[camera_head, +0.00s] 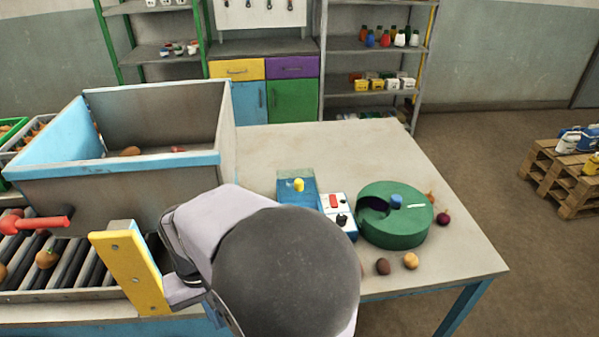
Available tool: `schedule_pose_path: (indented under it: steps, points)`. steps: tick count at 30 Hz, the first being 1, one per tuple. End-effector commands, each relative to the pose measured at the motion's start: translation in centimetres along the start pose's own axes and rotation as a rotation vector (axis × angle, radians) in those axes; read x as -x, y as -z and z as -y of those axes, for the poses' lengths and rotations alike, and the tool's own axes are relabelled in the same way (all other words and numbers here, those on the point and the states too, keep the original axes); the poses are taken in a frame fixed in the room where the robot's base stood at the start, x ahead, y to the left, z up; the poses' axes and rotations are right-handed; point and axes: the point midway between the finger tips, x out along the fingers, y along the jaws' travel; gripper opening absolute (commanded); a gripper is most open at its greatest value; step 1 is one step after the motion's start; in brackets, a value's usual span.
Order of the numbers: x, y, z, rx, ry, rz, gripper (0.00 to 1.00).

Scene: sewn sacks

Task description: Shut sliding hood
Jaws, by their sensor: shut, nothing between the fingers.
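I cannot tell for sure which part is the sliding hood. A large grey box (110,193) with a blue rim stands at the left, open at the top, with a few vegetables inside. My gripper (182,290) is shut and empty just right of the yellow plate. It is partly hidden by my arm, and I cannot tell whether it touches the plate. A green round drum (395,228) with a blue knob and an opening on its upper left sits on the table.
A blue panel with a yellow knob (298,185) and a white switch box (337,212) stand mid-table. Loose vegetables (411,261) lie near the drum. The table's back (360,145) is clear.

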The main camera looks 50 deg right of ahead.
Motion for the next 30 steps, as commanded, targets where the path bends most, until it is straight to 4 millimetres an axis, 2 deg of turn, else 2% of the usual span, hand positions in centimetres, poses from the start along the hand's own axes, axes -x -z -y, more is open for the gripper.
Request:
schedule_pose_path:
  steps: [1,3,9,11,14,17,18,24,27,30]
  points:
    - [1.4,1.1,-1.6,-0.146,0.002,0.017,0.00]
    - [3.4,2.0,-3.9,-0.359,0.002,0.051,0.00]
    - [9.3,3.3,-10.8,-0.933,-0.004,0.148,0.00]
    - [10.9,3.8,-12.9,-1.063,-0.006,0.164,0.00]
    - [13.1,5.6,-16.4,-1.206,-0.006,0.157,0.00]
    - [14.5,9.2,-20.1,-1.235,0.000,0.099,0.00]
    - [14.7,11.1,-21.5,-1.219,0.001,0.063,0.00]
    - [15.0,20.8,-28.0,-1.033,-0.016,-0.145,0.00]
    - [14.8,24.6,-30.5,-0.944,-0.037,-0.232,0.00]
    - [14.7,27.4,-32.5,-0.874,-0.058,-0.297,0.00]
